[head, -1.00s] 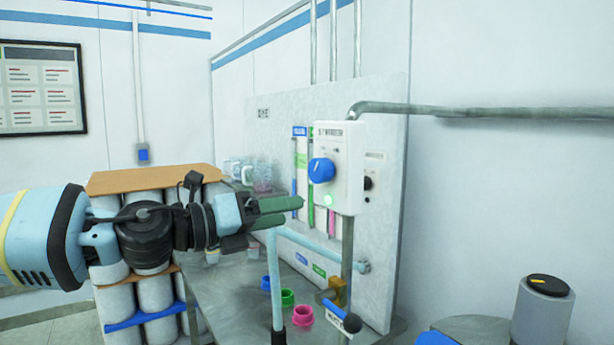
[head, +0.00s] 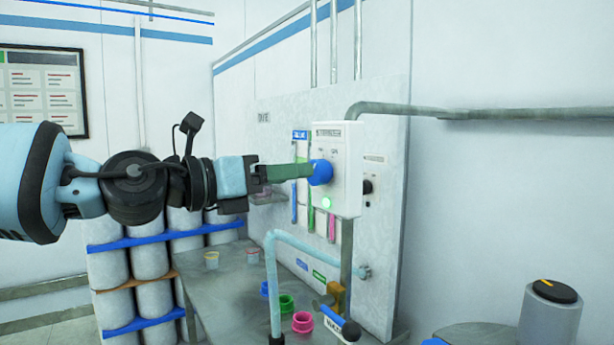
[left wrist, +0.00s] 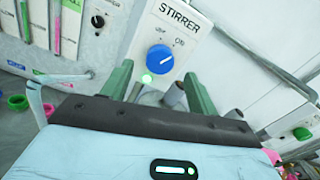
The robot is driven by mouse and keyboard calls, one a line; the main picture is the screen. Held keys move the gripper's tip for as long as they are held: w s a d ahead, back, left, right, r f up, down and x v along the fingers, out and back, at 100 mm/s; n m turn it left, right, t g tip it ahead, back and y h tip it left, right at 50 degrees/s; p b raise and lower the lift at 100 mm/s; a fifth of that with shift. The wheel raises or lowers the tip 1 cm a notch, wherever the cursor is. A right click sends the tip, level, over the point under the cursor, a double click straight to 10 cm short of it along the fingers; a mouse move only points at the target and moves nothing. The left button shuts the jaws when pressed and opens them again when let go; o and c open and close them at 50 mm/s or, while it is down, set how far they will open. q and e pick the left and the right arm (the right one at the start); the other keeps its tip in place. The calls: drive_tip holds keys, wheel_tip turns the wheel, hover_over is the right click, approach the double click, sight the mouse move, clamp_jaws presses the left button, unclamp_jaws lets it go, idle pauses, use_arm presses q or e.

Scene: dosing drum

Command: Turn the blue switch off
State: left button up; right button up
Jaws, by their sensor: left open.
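The blue switch (head: 320,172) is a round knob on the front of a white wall box. In the left wrist view the knob (left wrist: 160,58) has a white pointer mark, and the box (left wrist: 172,25) is labelled STIRRER. A green light (head: 326,202) glows below the knob. My left gripper (head: 308,171) is level with the knob, its green fingers reaching to it in the head view. In the left wrist view the open fingers (left wrist: 158,78) stand on both sides of the knob, with nothing between them. Whether they touch it I cannot tell. My right gripper is not in view.
A black knob (head: 367,187) sits on the panel right of the box. Below, a pale blue pipe (head: 310,245) rises over the metal bench (head: 225,290), with green (head: 286,304) and pink (head: 302,322) cups nearby. A grey pipe (head: 480,114) runs along the right wall.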

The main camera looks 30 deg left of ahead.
sight(320, 172)
use_arm(q)
drive_tip(key=shift+x, duration=2)
drive_tip(key=c, duration=1)
